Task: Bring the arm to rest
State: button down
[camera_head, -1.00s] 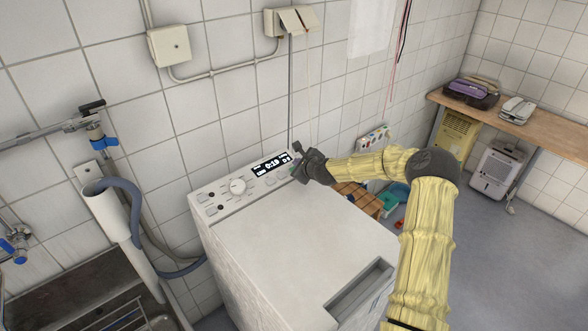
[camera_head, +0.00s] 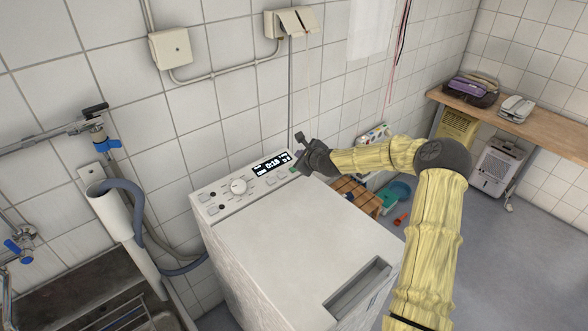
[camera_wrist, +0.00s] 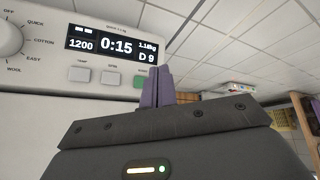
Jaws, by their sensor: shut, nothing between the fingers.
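My gripper (camera_head: 298,165) is at the right end of the control panel of a white top-loading washing machine (camera_head: 290,235). In the wrist view its purple fingers (camera_wrist: 157,88) are together with nothing between them. They overlap the picture of a green button (camera_wrist: 145,80) below the panel's display (camera_wrist: 112,45); I cannot tell whether they touch it. The display is lit and reads 1200, 0:15 and D 9. A round dial (camera_head: 238,186) is at the panel's left. My yellow-sleeved arm reaches in from the right over the machine's right side.
A tiled wall stands behind the machine. A sink (camera_head: 60,290) and a grey drain hose (camera_head: 137,215) are at the left. A wooden stool (camera_head: 358,196), a teal basin (camera_head: 398,190) and a workbench (camera_head: 540,128) are to the right. Grey floor there is mostly clear.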

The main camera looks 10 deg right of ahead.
jog(key=s+a+r+n+g, duration=0.1)
jog(key=s+a+n+g, duration=0.25)
jog(key=s+n, duration=0.4)
jog(key=s+a+n+g, duration=0.2)
jog(key=s+a+n, duration=0.2)
jog(key=s+n, duration=0.3)
jog(key=s+d+r+n+g+h, duration=0.1)
jog(key=s+d+r+n, duration=0.1)
jog(key=s, duration=0.7)
jog(key=s+d+r+n+g+h+p, duration=0.1)
jog(key=s+d+r+n, duration=0.1)
jog(key=s+n, duration=0.3)
jog(key=s+d+r+n+g+h+p, duration=0.1)
jog(key=s+r+n, duration=0.1)
jog(key=s, duration=1.1)
jog(key=shift+s+d+r+n+g, duration=0.3)
jog(key=shift+d+n+g, duration=0.1)
jog(key=shift+n, duration=0.45)
